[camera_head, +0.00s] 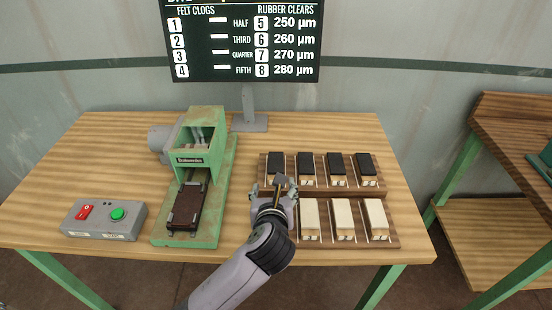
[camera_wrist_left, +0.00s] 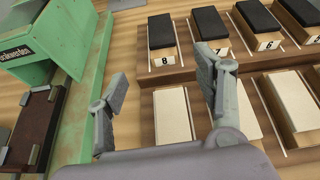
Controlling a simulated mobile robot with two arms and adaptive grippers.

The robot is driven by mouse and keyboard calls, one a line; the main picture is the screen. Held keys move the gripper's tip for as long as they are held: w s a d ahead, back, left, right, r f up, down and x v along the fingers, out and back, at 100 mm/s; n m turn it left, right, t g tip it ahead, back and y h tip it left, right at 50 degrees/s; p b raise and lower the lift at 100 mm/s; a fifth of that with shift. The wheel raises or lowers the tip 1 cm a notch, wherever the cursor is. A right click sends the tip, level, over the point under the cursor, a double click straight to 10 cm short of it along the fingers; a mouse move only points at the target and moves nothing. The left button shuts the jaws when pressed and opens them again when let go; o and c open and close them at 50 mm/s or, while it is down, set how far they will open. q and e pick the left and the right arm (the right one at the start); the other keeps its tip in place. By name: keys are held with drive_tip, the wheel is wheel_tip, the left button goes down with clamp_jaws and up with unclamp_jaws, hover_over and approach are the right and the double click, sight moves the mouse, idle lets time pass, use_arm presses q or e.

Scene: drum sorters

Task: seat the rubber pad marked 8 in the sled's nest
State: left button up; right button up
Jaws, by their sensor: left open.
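The pad marked 8 (camera_wrist_left: 161,34) is a black-topped block with a pale body, at the left end of the rack's back row in the left wrist view. In the head view it is the leftmost black block (camera_head: 276,163). My left gripper (camera_head: 272,190) is open above the left end of the rack, just in front of that pad. In the wrist view its fingers (camera_wrist_left: 163,100) are apart with nothing gripped. The sled (camera_head: 187,205) is a dark brown bed with grey end pieces on the green machine; no pad shows on it. My right gripper is not in view.
The wooden rack (camera_head: 392,240) also holds other black blocks at the back and cream blocks in front. The green machine (camera_head: 225,170) stands left, with a switch box (camera_head: 104,219) beside it. A sign (camera_head: 243,40) stands behind. Bare tabletop lies between machine and rack.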

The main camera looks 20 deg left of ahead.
use_arm(q)
drive_tip(key=shift+w+a+m, duration=0.1)
drive_tip(key=shift+w+m, duration=0.2)
drive_tip(key=shift+w, duration=0.6)
approach(276, 162)
drive_tip(key=x, duration=0.4)
drive_tip(key=shift+f, duration=0.25)
drive_tip(key=shift+w+a+f, duration=0.15)
drive_tip(key=shift+w+f, duration=0.05)
drive_tip(key=shift+w, duration=0.45)
drive_tip(key=x, duration=0.5)
drive_tip(key=shift+r+p, duration=0.15)
drive_tip(key=shift+p, duration=0.25)
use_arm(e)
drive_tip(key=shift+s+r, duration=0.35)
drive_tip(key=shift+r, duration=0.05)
use_arm(q)
drive_tip(key=shift+c, duration=0.2)
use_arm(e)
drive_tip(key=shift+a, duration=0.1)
use_arm(q)
drive_tip(key=c, duration=1.2)
drive_tip(key=shift+c, duration=0.4)
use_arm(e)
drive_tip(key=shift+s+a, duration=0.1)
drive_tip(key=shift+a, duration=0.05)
